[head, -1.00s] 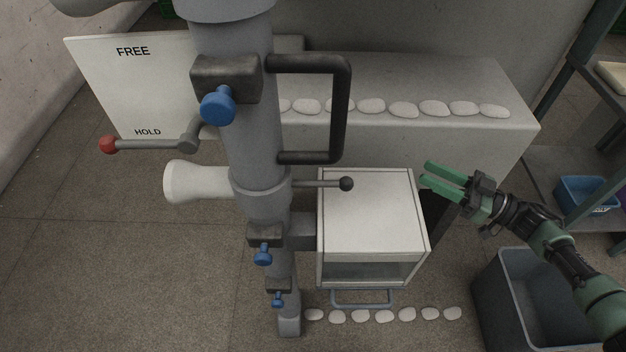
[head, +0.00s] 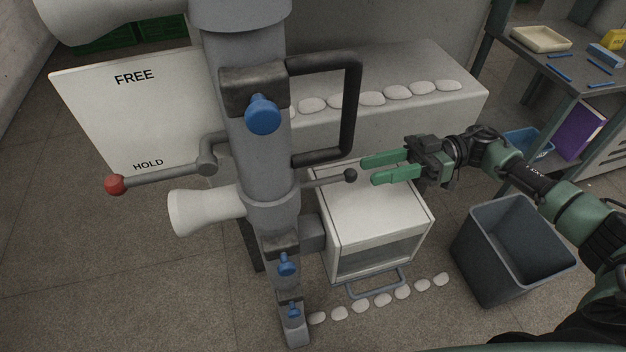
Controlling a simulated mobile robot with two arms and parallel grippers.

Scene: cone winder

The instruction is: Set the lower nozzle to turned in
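The lower nozzle (head: 205,211) is a pale flared cone on a collar of the grey column (head: 262,160), pointing left. Its thin lever with a dark ball knob (head: 350,176) sticks out to the right, over the white box. Another pale nozzle (head: 110,15) shows at the top left, partly cut off. My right gripper (head: 369,170) has two green fingers spread with a gap between them. It points left, its tips just right of the ball knob and seemingly apart from it; nothing is between the fingers. My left gripper is not in view.
A black bar handle (head: 352,105) juts from the column above the lever. A red-knobbed lever (head: 115,184) lies before the FREE/HOLD board (head: 125,110). Below are a white box (head: 375,205) and a grey bin (head: 512,250). Blue knobs (head: 263,114) sit on the column.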

